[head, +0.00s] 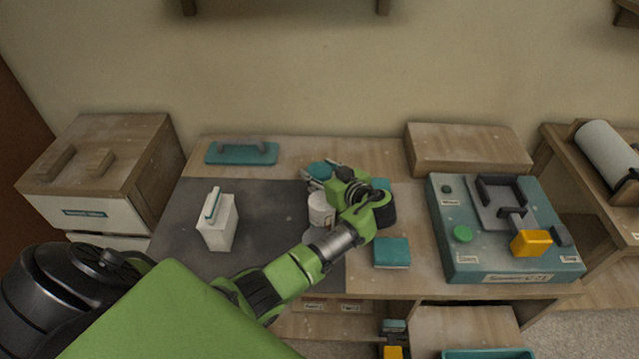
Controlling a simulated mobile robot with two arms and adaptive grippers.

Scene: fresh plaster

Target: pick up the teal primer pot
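My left arm reaches in from the lower left, and its gripper (352,188) is over the back middle of the workbench. The fingers are too small and covered to tell whether they are open or shut. Teal items (322,170) show just left of and behind the gripper, partly covered by it; I cannot tell whether one is the teal primer pot. A bit of teal also shows to its right. A white pot (320,211) stands upright just left of the gripper. My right gripper is not in view.
A teal block (391,252) lies in front of the wrist. A teal float (241,152) lies at the back left. A teal machine (464,265) stands right; a wooden box (463,148) is behind. The mat's left half is mostly free.

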